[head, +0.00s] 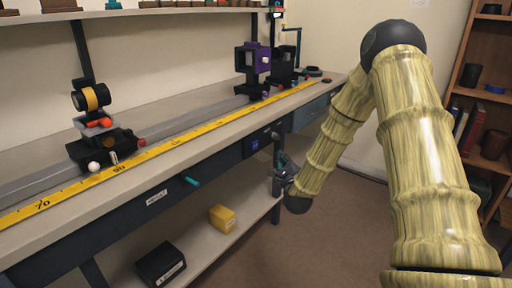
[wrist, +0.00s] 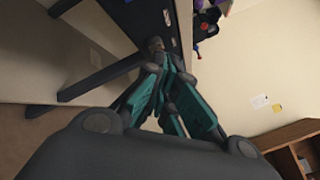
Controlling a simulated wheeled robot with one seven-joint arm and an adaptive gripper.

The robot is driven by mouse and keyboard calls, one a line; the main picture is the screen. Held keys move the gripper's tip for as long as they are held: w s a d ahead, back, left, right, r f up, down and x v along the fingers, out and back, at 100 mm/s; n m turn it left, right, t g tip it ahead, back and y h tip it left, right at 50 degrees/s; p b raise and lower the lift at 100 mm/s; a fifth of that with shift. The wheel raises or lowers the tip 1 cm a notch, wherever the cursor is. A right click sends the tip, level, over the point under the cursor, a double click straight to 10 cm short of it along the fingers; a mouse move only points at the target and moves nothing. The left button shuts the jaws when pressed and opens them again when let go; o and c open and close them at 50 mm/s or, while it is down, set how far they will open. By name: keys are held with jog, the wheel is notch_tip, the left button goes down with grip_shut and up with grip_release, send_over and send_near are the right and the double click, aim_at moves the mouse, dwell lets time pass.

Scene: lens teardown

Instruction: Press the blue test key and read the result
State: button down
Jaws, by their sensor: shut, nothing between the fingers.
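A small blue square (head: 255,145), which looks like the test key, sits on the dark front panel of the bench (head: 225,163) in the head view. My gripper (head: 281,161) is below and to the right of it, close to the bench front and apart from the blue square in the picture. In the wrist view the teal-lined fingers of my gripper (wrist: 158,46) are together with nothing between them, their tips near the dark panel. I cannot make out the blue square in the wrist view. No readable result shows.
A rail with a yellow scale (head: 165,150) runs along the bench top, carrying a lens mount (head: 92,97) and a purple-framed unit (head: 252,62). A teal handle (head: 192,181) juts from the front. A yellow box (head: 222,218) and black box (head: 161,264) stand on the lower shelf. A bookcase (head: 484,110) stands right.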

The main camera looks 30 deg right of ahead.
jog(key=w+a+b, duration=0.1)
jog(key=w+a, duration=0.2)
jog(key=w, duration=0.5)
jog(key=shift+a+b, duration=0.15)
jog(key=shift+b, duration=0.15)
jog(key=shift+w+a, duration=0.35)
jog(key=shift+w, duration=0.3)
dwell(2.2)
jog(key=shift+s+d, duration=0.1)
dwell(0.4)
jog(key=shift+s+d, duration=0.2)
jog(key=shift+s, duration=0.45)
jog(key=shift+s+d, duration=0.1)
jog(key=s, duration=0.1)
jog(key=s+d, duration=0.1)
jog(key=s, duration=0.2)
jog(key=shift+s+d+p, duration=0.2)
jog(key=shift+d+p, duration=0.15)
jog(key=shift+d, duration=0.05)
dwell(0.7)
